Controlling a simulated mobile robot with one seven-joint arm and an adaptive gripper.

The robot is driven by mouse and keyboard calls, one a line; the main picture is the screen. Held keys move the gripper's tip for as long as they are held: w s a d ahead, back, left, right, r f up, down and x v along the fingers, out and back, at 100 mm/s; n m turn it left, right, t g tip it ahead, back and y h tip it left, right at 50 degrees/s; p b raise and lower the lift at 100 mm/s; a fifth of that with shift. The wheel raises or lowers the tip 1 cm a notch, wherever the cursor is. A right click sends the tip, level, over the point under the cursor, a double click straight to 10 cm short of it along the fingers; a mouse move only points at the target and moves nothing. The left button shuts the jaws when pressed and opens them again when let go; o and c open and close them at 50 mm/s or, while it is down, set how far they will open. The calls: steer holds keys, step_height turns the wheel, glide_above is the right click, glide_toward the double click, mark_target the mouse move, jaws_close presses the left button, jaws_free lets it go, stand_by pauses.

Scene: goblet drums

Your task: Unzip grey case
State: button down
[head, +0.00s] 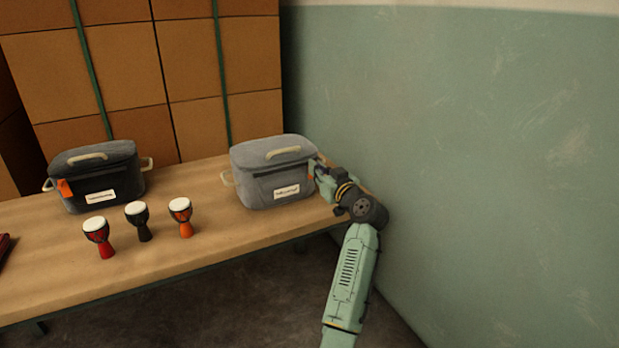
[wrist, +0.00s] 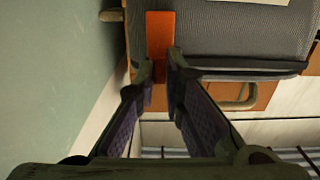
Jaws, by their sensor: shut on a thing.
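The grey case (head: 268,203) stands on the right part of the wooden table, lid down, with a beige handle on top and a white label on its front. Its orange pull tab (wrist: 160,32) hangs at the case's right end. In the head view my gripper (head: 315,171) is at that right end, against the wall side. In the wrist view my gripper (wrist: 161,72) has its two dark fingers either side of the orange tab's end, shut on it. The grey case's fabric (wrist: 250,38) fills the upper right there. The fingers partly hide the tab's end.
A black case (head: 115,185) with an orange tab stands at the table's left. Three small goblet drums, red (head: 99,236), black (head: 139,220) and orange (head: 181,216), stand between the cases. Cartons (head: 195,80) are stacked behind. A green wall (head: 470,150) is close on the right.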

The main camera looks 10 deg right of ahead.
steer(key=shift+d, duration=0.1)
steer(key=c, duration=1.7)
jaws_free()
steer(key=v, duration=1.2)
